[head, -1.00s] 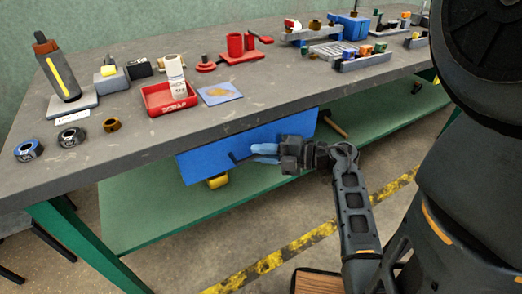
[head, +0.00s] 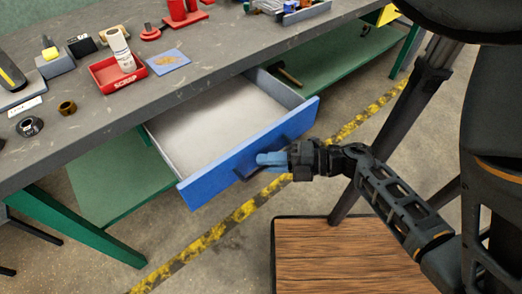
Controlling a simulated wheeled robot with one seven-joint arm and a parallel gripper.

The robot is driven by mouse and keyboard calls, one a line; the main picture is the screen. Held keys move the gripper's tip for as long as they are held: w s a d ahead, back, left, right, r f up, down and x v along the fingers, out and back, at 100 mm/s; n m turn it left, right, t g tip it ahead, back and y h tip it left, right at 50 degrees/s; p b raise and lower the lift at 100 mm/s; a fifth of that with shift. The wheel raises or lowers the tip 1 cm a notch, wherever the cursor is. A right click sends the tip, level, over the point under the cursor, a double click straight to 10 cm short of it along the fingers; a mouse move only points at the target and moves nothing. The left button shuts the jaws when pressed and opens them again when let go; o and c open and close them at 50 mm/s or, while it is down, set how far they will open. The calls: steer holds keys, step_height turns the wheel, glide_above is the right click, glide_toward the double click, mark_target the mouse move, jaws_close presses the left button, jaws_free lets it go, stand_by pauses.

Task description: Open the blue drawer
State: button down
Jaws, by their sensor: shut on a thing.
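The blue drawer (head: 213,180) hangs under the grey workbench and stands well out from it. Its pale inside (head: 220,125) shows and looks empty. My gripper (head: 268,160) is at the middle of the blue front, with its blue fingertips shut on the dark drawer handle (head: 246,170). The fingers hide part of the handle.
The grey bench top (head: 100,130) carries a red SCRAP tray (head: 105,78) with a white bottle, a blue card (head: 168,62) and several small parts. A green lower shelf (head: 110,190) holds a hammer (head: 289,75). A wooden-topped platform (head: 345,250) stands on the floor at the lower middle.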

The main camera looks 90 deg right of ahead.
steer(key=shift+s+a, duration=0.2)
steer(key=shift+s, duration=0.05)
steer(key=c, duration=1.2)
jaws_free()
steer(key=s+r, duration=0.1)
steer(key=s, duration=0.6)
steer(key=shift+s+a+b, duration=0.3)
steer(key=shift+s+b, duration=0.05)
steer(key=shift+b, duration=0.1)
